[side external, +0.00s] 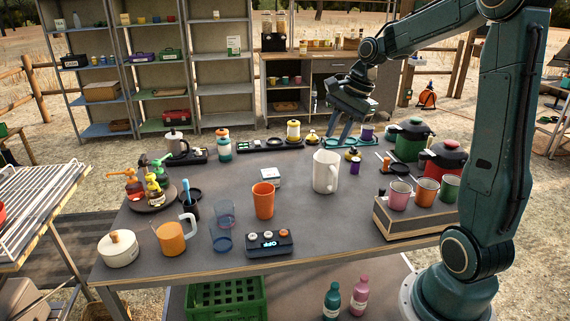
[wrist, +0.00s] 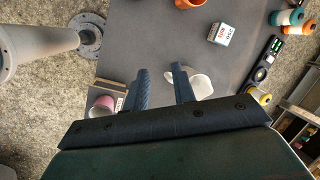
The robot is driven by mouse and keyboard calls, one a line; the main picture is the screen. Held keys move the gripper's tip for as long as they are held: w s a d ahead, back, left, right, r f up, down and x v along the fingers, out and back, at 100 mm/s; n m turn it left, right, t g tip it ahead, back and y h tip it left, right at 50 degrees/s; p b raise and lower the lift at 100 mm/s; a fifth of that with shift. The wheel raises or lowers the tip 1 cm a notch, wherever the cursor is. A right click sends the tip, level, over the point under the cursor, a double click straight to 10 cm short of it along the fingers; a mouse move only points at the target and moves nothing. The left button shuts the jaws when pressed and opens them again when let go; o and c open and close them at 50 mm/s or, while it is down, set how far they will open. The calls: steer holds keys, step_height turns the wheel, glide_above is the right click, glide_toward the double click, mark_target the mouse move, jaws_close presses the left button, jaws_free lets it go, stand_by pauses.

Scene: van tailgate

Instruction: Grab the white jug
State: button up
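My gripper (side external: 346,139) is behind and above the jug in the side view, pointing down. In the wrist view my gripper (wrist: 160,70) has its two fingers apart, with only bare table between them. The jug is not between the fingers, and I cannot tell whether the right finger touches it.
An orange cup (side external: 263,201) and a small white box (side external: 271,177) stand left of the jug. Green (side external: 409,146) and red (side external: 442,163) lidded pots stand behind that. The table front is partly clear.

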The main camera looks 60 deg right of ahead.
steer(key=d+f+m, duration=0.4)
steer(key=d, duration=0.2)
steer(key=s+d+f+m+y, duration=0.1)
steer(key=d+f+m, duration=0.2)
steer(key=d, duration=0.4)
steer(key=shift+f+m+t, duration=0.3)
steer(key=shift+f+m, duration=0.1)
steer(key=shift+m, duration=0.5)
steer(key=shift+d+f+y, duration=0.1)
steer(key=shift+y, duration=0.2)
glide_toward(328, 176)
steer(key=shift+s+a+f, duration=1.25)
steer(key=shift+s+f, duration=0.1)
steer(key=shift+f, duration=0.2)
steer(key=shift+x, duration=2.75)
jaws_close()
